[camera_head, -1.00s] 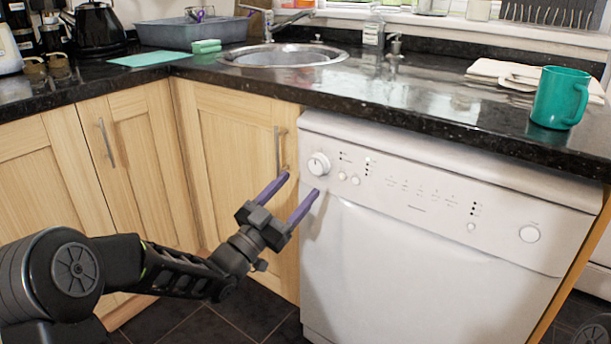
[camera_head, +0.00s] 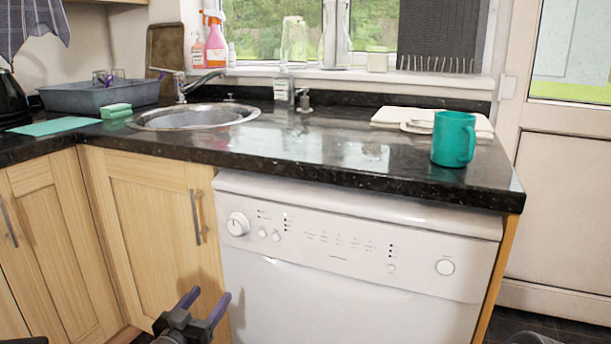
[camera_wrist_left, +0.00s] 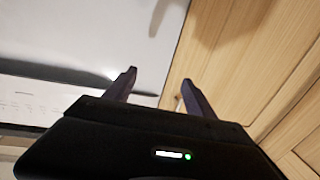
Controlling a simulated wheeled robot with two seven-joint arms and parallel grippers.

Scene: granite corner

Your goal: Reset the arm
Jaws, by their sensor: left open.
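My left gripper (camera_head: 205,302) is at the bottom of the head view, low in front of the seam between the white dishwasher (camera_head: 350,290) and the wooden cabinet door (camera_head: 155,225). Its two purple fingers are apart, with nothing between them. In the left wrist view the open fingers (camera_wrist_left: 158,84) show against the dishwasher front and the wood. Most of the left arm is below the head view. A small dark part at the bottom right edge is too cropped to show a right gripper.
The black granite worktop (camera_head: 300,150) carries a teal mug (camera_head: 454,139) near its right end, folded cloths (camera_head: 420,119), a round sink (camera_head: 195,117), a green sponge (camera_head: 116,111) and a grey basin (camera_head: 95,96). A metal door handle (camera_head: 195,217) sticks out above my left gripper.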

